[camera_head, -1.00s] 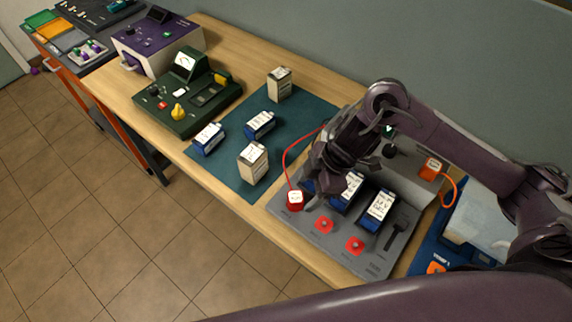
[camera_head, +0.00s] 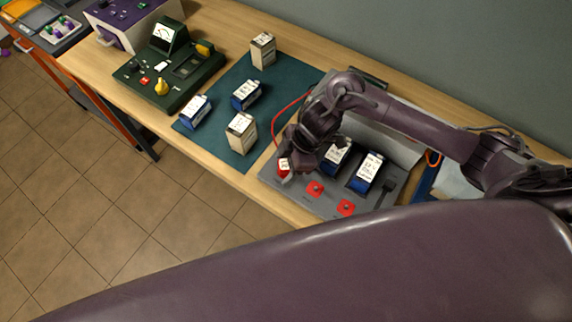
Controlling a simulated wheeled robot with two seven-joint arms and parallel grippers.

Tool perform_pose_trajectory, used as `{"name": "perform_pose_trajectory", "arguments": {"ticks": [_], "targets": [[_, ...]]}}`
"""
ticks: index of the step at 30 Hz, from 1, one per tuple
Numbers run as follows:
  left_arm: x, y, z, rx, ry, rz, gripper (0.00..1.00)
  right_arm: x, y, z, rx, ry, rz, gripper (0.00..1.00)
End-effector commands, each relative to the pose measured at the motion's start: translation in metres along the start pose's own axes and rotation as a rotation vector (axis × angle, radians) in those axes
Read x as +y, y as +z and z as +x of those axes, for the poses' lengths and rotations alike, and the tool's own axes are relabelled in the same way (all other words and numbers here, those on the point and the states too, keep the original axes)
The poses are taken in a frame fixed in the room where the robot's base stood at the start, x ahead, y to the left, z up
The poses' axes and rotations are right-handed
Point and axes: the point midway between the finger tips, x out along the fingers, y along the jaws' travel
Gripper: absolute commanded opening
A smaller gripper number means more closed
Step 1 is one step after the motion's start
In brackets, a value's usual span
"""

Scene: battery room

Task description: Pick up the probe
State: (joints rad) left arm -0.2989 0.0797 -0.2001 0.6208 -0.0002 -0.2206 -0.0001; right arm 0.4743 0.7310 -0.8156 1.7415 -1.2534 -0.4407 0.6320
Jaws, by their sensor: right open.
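The probe, a small red block with a white label (camera_head: 284,167), sits at the left front corner of the grey test board (camera_head: 319,208). A red cable (camera_head: 290,104) runs up and back from it. My right gripper (camera_head: 287,157) is open and points down right at the probe. Its fingers overlap the probe's upper right side, so I cannot tell whether they touch it. My left gripper is not in view.
Two blue batteries (camera_head: 367,172) and red pads (camera_head: 346,207) are on the board, close right of the gripper. Several batteries stand on the teal mat (camera_head: 212,139) to the left. A green meter (camera_head: 170,66) is farther left.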

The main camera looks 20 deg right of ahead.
Motion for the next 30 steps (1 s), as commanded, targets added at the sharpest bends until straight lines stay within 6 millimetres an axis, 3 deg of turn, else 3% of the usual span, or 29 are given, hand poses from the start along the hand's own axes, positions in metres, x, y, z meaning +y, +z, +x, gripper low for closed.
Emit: {"name": "perform_pose_trajectory", "arguments": {"ticks": [1, 12, 14, 23, 30], "targets": [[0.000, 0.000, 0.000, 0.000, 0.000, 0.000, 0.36, 0.000, 0.000, 0.000, 0.000, 0.000, 0.000, 0.60], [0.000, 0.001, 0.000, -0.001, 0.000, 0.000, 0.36, 0.000, 0.000, 0.000, 0.000, 0.000, 0.000, 0.13], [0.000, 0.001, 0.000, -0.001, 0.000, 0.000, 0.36, 0.000, 0.000, -0.001, 0.001, 0.000, 0.000, 0.09], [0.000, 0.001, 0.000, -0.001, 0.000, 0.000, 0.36, 0.001, -0.003, -0.005, 0.002, 0.002, -0.002, 0.09], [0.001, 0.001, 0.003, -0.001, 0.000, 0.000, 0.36, 0.002, -0.015, -0.037, 0.002, 0.006, -0.005, 0.09]]}}
